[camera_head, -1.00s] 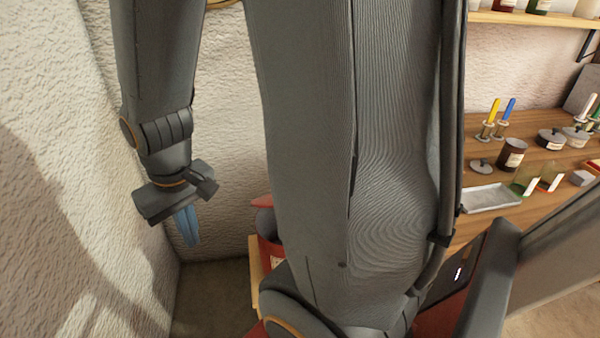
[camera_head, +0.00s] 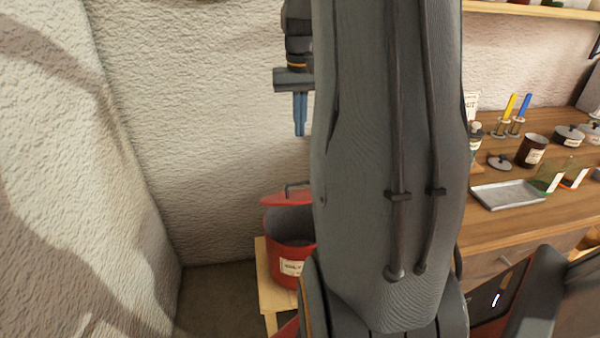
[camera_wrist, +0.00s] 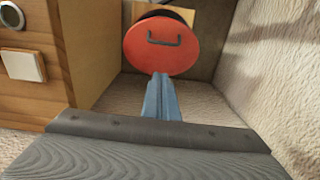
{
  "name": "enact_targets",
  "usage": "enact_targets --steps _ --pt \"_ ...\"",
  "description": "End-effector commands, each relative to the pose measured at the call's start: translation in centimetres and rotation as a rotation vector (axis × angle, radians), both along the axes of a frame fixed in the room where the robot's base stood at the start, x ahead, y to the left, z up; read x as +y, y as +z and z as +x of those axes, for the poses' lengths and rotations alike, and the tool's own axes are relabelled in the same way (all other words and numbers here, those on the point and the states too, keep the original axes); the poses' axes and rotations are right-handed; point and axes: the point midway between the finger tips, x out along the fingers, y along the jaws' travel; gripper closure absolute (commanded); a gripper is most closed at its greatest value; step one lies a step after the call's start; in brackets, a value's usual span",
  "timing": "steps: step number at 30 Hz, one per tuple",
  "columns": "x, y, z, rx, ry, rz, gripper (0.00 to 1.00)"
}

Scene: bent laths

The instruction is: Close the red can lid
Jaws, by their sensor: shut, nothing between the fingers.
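The red can (camera_head: 291,260) stands on a small wooden stand, with a pale label on its front. Its red lid (camera_head: 288,198) is tilted up over the can's top, and the dark inside shows below it. In the wrist view the lid (camera_wrist: 160,46) appears as a red disc with a dark handle. My gripper (camera_head: 300,132) is above the can, pointing down, shut and empty, apart from the lid. Its blue fingers (camera_wrist: 161,80) are together in the wrist view. My arm hides the right side of the can and lid.
A wooden stand (camera_head: 262,285) carries the can beside rough pale walls. On the right, a wooden counter (camera_head: 500,231) holds a grey tray (camera_head: 507,195), a brown jar (camera_head: 532,151), pots and candles. The space left of the can is clear.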

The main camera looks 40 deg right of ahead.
Motion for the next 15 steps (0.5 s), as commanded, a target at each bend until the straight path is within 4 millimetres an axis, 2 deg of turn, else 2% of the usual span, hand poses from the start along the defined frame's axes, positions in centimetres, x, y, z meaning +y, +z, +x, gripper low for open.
enact_targets --steps 5,15 --pt "0.1 -2.2 -0.1 0.004 0.0 0.003 1.0" --pt "0.2 -8.8 0.0 0.004 0.001 0.003 1.0"
